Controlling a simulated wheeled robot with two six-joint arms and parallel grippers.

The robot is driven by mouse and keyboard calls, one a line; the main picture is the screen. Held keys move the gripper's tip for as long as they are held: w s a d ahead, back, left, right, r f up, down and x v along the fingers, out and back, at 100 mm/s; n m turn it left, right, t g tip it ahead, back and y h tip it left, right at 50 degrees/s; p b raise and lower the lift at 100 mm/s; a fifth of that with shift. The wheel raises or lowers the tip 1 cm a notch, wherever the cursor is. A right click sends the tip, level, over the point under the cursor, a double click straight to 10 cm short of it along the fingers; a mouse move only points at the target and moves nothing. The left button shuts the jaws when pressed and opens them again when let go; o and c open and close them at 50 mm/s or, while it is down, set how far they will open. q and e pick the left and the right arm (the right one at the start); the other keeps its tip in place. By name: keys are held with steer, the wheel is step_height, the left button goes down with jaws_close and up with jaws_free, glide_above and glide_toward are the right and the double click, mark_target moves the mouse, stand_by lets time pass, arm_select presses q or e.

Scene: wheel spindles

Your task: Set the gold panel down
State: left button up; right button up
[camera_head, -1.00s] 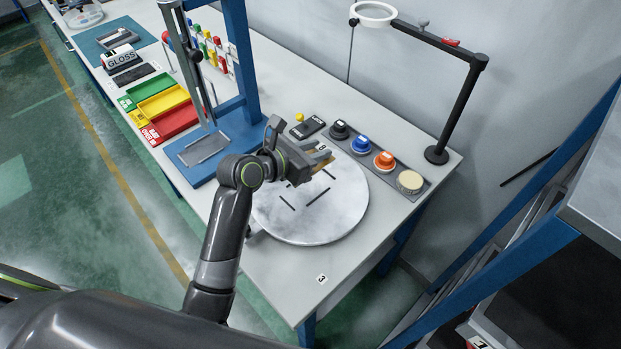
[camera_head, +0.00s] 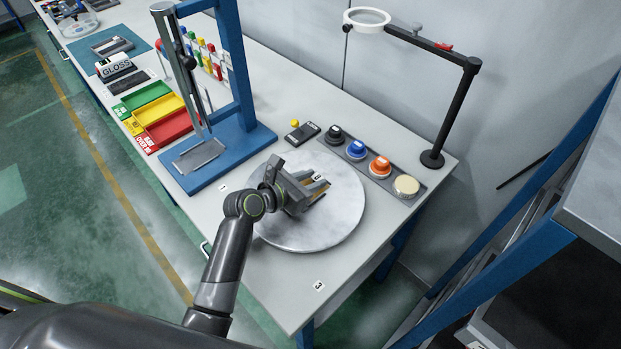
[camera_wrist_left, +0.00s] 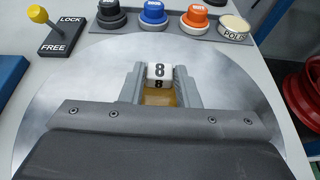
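The gold panel (camera_head: 318,194) is between the fingers of my left gripper (camera_head: 316,184), low over the round pale turntable (camera_head: 342,222). In the left wrist view the gold panel (camera_wrist_left: 161,97) shows below a white block marked 8 (camera_wrist_left: 158,72), with a grey finger close on each side. My left gripper looks shut on it. I cannot tell whether the panel's lower edge touches the turntable, as the gripper hides it. My right gripper is not in view.
Black, blue, orange and cream round pots (camera_head: 380,165) stand in a dark tray behind the turntable. A lock/free lever block (camera_head: 302,132) is beside them. A blue press-like stand (camera_head: 232,140) rises at left, and a ring lamp (camera_head: 455,110) at right. The table's front corner is clear.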

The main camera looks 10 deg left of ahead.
arm_select(q)
steer(key=o, duration=0.4)
steer(key=shift+r, duration=0.2)
steer(key=v, duration=1.2)
steer(key=shift+a+f, duration=0.1)
